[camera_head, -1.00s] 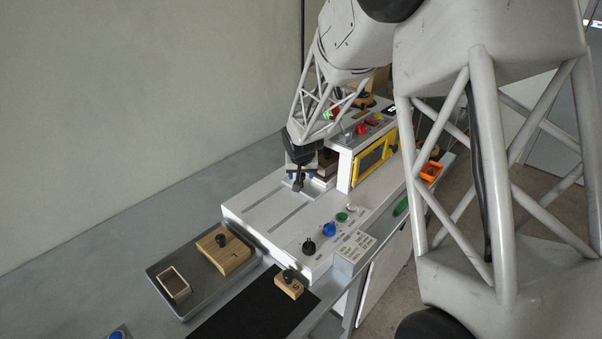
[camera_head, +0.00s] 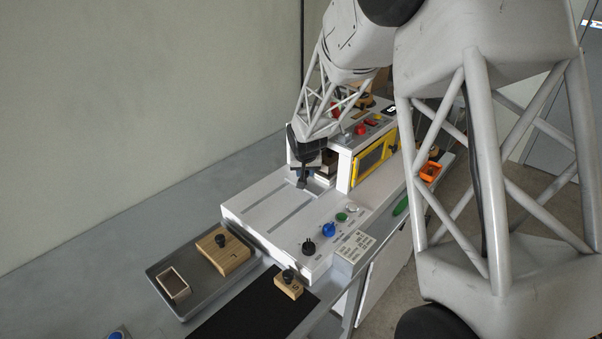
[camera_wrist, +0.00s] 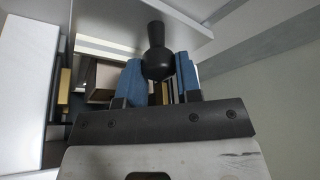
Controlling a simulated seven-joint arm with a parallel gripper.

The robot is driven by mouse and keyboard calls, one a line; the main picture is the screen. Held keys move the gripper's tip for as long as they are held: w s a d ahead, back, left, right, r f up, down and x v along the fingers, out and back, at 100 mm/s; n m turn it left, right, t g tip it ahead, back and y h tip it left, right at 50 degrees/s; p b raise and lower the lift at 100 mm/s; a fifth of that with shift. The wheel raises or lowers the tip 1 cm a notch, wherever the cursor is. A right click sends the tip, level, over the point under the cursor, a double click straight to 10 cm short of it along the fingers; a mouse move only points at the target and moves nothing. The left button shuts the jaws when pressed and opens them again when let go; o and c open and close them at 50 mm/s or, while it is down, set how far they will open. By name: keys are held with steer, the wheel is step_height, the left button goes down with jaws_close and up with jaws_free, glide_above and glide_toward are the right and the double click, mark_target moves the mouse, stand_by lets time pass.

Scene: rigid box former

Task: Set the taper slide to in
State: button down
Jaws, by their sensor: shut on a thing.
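My gripper (camera_head: 304,174) is at the far end of the white machine top (camera_head: 262,208), beside the raised housing. In the wrist view, its blue fingers (camera_wrist: 160,72) are on both sides of a black round-ended knob (camera_wrist: 157,58) on a short stem, and are shut on it. The stem rises from a pale panel (camera_wrist: 110,22). I take the knob to be the taper slide's handle; no label is readable there. In the head view the knob is mostly hidden by my gripper. Two grey slots (camera_head: 292,218) run along the machine top.
The raised housing with a yellow-framed window (camera_head: 370,160) stands close to the right of my gripper. Black, blue (camera_head: 328,230) and green knobs line the near edge. A grey tray (camera_head: 205,297) with wooden pieces and a black mat (camera_head: 245,312) lie in front.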

steer(key=shift+w+d, duration=0.7)
steer(key=c, duration=0.8)
jaws_free()
steer(key=shift+r, duration=0.1)
steer(key=v, duration=0.7)
steer(key=shift+s+r, duration=0.2)
steer(key=shift+r, duration=0.1)
